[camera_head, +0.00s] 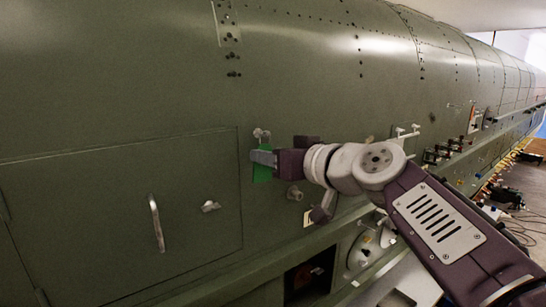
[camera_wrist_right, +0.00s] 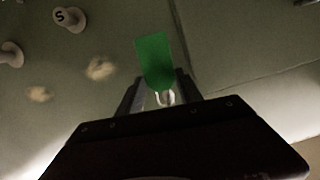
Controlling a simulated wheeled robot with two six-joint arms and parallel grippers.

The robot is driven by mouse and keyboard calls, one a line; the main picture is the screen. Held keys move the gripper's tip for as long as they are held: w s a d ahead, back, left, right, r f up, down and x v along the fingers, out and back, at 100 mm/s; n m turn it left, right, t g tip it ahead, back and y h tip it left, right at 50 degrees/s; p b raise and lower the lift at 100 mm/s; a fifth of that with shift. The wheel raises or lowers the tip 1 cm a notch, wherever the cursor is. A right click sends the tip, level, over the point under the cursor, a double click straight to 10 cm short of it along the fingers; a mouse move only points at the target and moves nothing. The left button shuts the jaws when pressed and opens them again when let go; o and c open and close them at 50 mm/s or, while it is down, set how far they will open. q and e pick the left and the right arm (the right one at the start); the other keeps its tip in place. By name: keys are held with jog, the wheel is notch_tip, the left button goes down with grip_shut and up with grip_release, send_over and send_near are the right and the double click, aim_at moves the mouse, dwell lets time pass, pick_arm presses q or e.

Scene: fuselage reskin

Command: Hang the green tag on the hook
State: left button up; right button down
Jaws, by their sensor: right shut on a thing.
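The green tag (camera_head: 262,174) is in my right gripper (camera_head: 262,157), close to the green fuselage side. In the right wrist view the tag (camera_wrist_right: 153,55) stands out between the two fingers of the right gripper (camera_wrist_right: 158,80). A small pale loop or hook (camera_wrist_right: 165,98) shows at the tag's near end; I cannot tell which it is. A small pale metal fitting (camera_head: 262,134), which looks like the hook, is on the fuselage just above the gripper fingers. Whether the tag touches it cannot be told. My left gripper is not in view.
A panel with a bar handle (camera_head: 156,223) and a latch (camera_head: 210,206) is left of the gripper. A round knob (camera_head: 295,193) sticks out just below it. A knob marked S (camera_wrist_right: 70,18) shows in the wrist view. An open recess (camera_head: 310,275) lies lower down.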

dwell(0.4)
jog(key=c, duration=0.7)
grip_release()
